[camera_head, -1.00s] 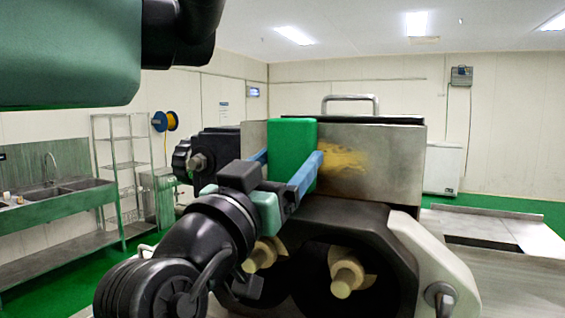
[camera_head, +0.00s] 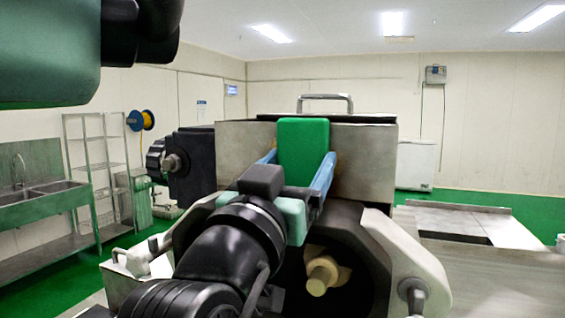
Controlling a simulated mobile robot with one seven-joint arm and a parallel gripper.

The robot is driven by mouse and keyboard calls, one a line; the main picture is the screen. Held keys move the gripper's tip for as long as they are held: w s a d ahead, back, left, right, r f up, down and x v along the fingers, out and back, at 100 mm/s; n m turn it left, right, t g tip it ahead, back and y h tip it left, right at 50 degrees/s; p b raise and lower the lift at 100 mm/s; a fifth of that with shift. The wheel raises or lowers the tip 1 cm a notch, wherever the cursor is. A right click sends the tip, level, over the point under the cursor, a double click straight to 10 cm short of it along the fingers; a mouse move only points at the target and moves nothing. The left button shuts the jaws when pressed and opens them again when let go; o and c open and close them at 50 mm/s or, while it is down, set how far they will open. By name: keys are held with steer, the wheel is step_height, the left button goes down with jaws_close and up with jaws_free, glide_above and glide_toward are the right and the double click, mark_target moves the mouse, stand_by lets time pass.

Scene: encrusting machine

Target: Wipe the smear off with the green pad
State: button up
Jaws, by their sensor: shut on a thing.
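My gripper (camera_head: 300,172) is shut on the green pad (camera_head: 303,142), with a blue finger on each side of it. The area behind the pad and gripper is hidden.
Below the panel is the machine's dark opening with a pale nozzle (camera_head: 320,273). A black knob (camera_head: 158,161) juts out at the machine's left. A metal table (camera_head: 480,226) stands at right, and a sink bench (camera_head: 45,205) and shelf rack stand at far left.

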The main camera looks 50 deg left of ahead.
steer(key=shift+w+d, duration=0.45)
steer(key=shift+d, duration=0.35)
steer(key=shift+w+d, duration=0.45)
steer(key=shift+d, duration=0.3)
steer(key=shift+w+d, duration=0.45)
steer(key=shift+d, duration=0.35)
steer(key=shift+s+a+p, duration=0.1)
steer(key=shift+s+a, duration=0.75)
steer(key=shift+a, duration=0.7)
steer(key=shift+s+a+p, duration=0.1)
steer(key=shift+s+a, duration=0.75)
steer(key=shift+a, duration=0.75)
steer(key=shift+s+a+p, duration=0.1)
steer(key=shift+s+a, duration=0.75)
steer(key=shift+a, duration=0.7)
steer(key=shift+s+d, duration=0.5)
steer(key=shift+s, duration=0.35)
steer(key=shift+s+d, duration=0.45)
steer(key=shift+s, duration=0.45)
steer(key=shift+s+d, duration=0.5)
steer(key=shift+s, duration=0.35)
steer(key=s, duration=0.1)
steer(key=s+d, duration=0.1)
steer(key=shift+s+d, duration=0.25)
steer(key=shift+s, duration=0.05)
steer(key=shift+w, duration=0.15)
